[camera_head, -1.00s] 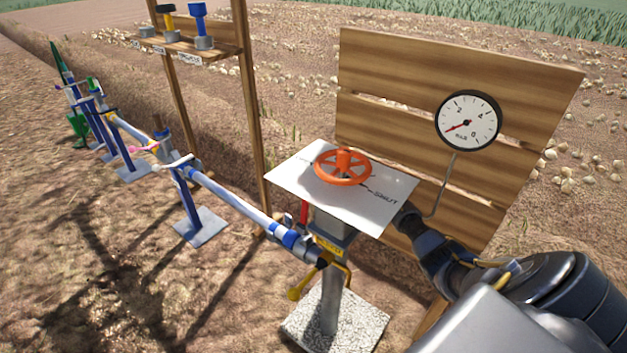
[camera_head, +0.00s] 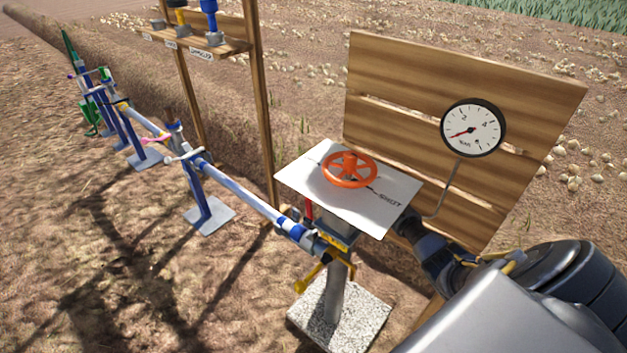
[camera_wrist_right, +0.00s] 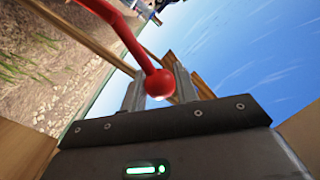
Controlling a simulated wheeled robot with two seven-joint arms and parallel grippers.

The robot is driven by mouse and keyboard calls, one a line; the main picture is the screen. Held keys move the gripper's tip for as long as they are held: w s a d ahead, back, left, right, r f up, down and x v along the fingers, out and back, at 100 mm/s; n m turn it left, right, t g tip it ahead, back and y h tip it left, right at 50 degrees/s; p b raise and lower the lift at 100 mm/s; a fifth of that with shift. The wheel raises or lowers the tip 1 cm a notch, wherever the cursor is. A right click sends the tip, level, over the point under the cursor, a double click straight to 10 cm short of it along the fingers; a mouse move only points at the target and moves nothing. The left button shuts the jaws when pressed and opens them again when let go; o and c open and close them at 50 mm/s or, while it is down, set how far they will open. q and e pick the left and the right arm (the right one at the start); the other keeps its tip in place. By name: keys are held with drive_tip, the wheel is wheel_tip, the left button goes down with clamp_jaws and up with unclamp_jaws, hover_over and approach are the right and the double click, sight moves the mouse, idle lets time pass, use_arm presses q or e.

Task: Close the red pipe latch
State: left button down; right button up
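The red pipe latch (camera_head: 308,209) shows as a short red lever left of the post, just under the white plate, largely hidden in the head view. In the right wrist view it is a curved red lever ending in a round knob (camera_wrist_right: 158,83). The knob sits between the two fingers of my right gripper (camera_wrist_right: 160,85) and fills the gap, appearing to touch both. In the head view my right arm (camera_head: 435,250) reaches in from the lower right, and its fingers are hidden behind the white plate. My left gripper is not in view.
The white plate (camera_head: 325,201) with an orange handwheel (camera_head: 350,169) stands directly above the latch. A pressure gauge (camera_head: 473,128) is on a wooden board (camera_head: 400,75) behind. A blue-and-white pipe (camera_head: 240,195) runs left to the post. A yellow handle (camera_head: 308,281) sits lower down.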

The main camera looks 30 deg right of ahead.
drive_tip(key=o, duration=0.4)
drive_tip(key=shift+o, duration=0.2)
